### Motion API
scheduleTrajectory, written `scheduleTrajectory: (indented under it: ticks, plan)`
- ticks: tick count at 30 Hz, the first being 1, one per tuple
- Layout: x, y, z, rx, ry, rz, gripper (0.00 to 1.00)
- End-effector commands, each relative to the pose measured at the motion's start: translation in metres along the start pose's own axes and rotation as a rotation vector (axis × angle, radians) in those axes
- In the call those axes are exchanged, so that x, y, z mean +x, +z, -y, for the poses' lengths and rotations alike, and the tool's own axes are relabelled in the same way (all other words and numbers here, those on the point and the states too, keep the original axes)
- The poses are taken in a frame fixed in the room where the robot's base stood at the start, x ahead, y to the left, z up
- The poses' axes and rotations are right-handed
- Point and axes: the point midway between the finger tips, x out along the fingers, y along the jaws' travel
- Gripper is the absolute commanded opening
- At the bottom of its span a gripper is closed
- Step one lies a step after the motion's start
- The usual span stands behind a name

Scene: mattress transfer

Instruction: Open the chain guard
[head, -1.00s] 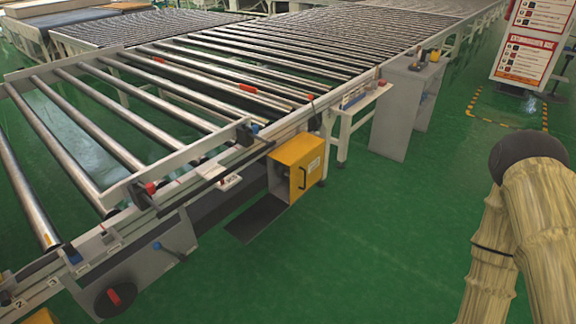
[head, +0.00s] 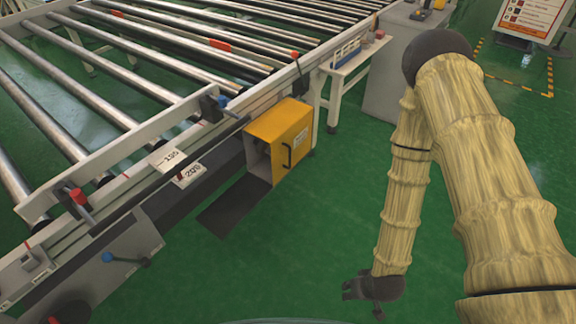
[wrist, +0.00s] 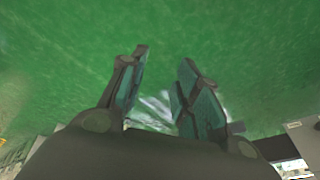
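The chain guard appears to be the yellow box (head: 288,140) on the side of the roller conveyor, right of the middle in the head view. I cannot tell whether the front panel is latched. My gripper (head: 350,290) hangs low over the green floor, in front of the guard and to its right, well apart from it. In the wrist view its two fingers (wrist: 163,62) stand apart with only floor between them.
The roller conveyor (head: 165,85) fills the left and back. A dark flat panel (head: 235,205) lies below and left of the guard. A small white side table (head: 345,65) and a grey cabinet (head: 395,60) stand behind it. Green floor between guard and arm is clear.

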Motion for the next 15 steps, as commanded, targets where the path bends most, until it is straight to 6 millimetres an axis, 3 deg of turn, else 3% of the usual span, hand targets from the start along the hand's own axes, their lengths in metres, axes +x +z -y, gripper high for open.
scheduleTrajectory:
  ticks: [1, 3, 15]
  plan:
    - [0.026, -0.016, 0.001, -0.013, -0.018, -0.043, 0.32]
    - [0.045, -0.04, 0.005, -0.031, -0.043, -0.099, 0.32]
    - [0.119, -0.175, 0.031, -0.146, -0.184, -0.418, 0.32]
